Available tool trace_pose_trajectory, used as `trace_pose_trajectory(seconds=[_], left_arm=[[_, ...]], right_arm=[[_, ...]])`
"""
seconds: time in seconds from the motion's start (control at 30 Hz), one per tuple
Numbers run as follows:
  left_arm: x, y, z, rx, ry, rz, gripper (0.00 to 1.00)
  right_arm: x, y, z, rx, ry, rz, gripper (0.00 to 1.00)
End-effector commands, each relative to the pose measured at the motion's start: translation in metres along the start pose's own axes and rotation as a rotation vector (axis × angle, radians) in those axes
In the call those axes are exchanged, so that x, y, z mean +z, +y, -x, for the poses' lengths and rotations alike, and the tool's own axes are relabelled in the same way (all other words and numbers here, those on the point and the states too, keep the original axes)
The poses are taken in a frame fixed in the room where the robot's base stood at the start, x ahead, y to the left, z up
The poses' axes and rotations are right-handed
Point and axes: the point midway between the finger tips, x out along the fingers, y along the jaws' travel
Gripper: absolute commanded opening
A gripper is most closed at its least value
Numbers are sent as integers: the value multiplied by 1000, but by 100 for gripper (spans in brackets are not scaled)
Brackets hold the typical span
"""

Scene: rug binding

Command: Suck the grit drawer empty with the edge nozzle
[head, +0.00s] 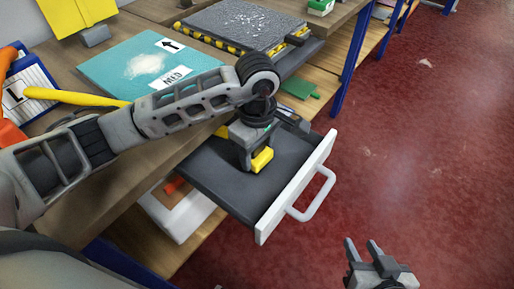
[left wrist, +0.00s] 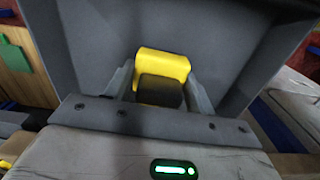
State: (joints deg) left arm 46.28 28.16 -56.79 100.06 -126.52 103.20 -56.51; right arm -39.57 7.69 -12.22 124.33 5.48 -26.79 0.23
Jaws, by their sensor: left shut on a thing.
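The grit drawer (head: 218,178) is pulled out from under the bench, with a dark tray and a white front with a handle (head: 313,196). My left gripper (head: 256,165) is over the drawer, shut on a yellow and dark piece, which looks like the edge nozzle (head: 262,160). In the left wrist view the nozzle (left wrist: 162,66) sits between the fingers, its yellow end pointing into the drawer. I cannot tell whether it touches the drawer floor. No grit is clearly visible in the drawer. My right gripper (head: 366,252) is open and empty over the red floor.
A teal mat (head: 115,72) with white powder lies on the bench. Behind it is a grey speckled slab (head: 243,27) with a yellow-black striped edge. A yellow tube (head: 75,97) passes behind my left arm. A lower shelf holds a white tray (head: 187,227). The right floor is clear.

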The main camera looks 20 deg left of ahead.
Motion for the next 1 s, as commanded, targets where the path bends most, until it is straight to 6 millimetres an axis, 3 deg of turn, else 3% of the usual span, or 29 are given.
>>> trace_pose_trajectory(seconds=[1.0], left_arm=[[0, 0, -10, 2, 1, 0, 36]], right_arm=[[10, 2, -6, 1, -1, 0, 36]])
